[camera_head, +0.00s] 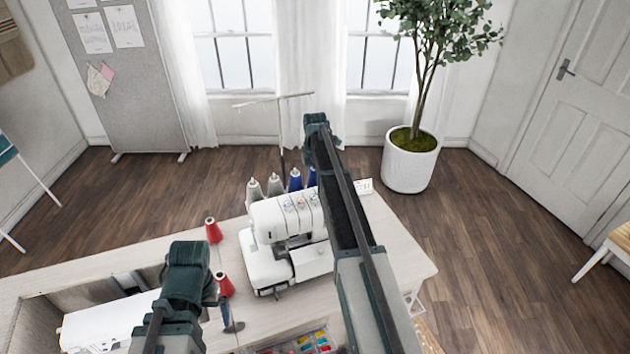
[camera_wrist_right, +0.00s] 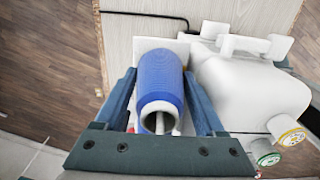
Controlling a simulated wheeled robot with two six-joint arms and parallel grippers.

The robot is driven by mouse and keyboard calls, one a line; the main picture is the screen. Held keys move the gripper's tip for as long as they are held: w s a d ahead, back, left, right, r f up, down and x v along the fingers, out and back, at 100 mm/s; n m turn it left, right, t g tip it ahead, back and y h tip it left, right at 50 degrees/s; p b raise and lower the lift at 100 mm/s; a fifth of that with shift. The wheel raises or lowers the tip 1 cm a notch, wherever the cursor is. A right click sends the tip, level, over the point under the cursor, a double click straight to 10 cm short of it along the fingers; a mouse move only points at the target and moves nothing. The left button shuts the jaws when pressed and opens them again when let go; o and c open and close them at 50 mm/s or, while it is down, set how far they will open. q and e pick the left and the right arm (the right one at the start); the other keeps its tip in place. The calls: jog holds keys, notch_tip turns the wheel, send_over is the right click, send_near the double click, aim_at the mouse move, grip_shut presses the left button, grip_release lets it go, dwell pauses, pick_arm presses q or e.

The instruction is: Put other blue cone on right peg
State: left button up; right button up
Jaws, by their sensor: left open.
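The white sewing machine (camera_head: 285,235) stands on the cabinet top. Behind it are two grey cones (camera_head: 275,184), a blue cone (camera_head: 295,180) and another blue cone (camera_head: 312,176), partly hidden by my right arm. In the right wrist view a blue cone (camera_wrist_right: 160,82) stands between the fingers of my right gripper (camera_wrist_right: 160,95). A pale peg (camera_wrist_right: 160,124) shows inside its hollow opening. The fingers lie close on both sides; I cannot tell whether they press it. My left gripper (camera_head: 198,285) is open near a red cone (camera_head: 223,284) at the front, apart from the blue cones.
Another red cone (camera_head: 212,231) stands left of the machine. A thread stand pole (camera_head: 281,135) rises behind it. A tray of coloured bobbins (camera_head: 305,345) is at the front edge.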

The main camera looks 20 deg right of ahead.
jog(key=o, duration=0.4)
notch_tip(320, 180, up, 14)
jog(key=p, duration=1.4)
jog(key=shift+f, duration=0.1)
jog(key=r+p, duration=0.9)
jog(key=shift+w+d, duration=0.1)
jog(key=shift+w, duration=0.15)
jog(key=shift+f, duration=0.25)
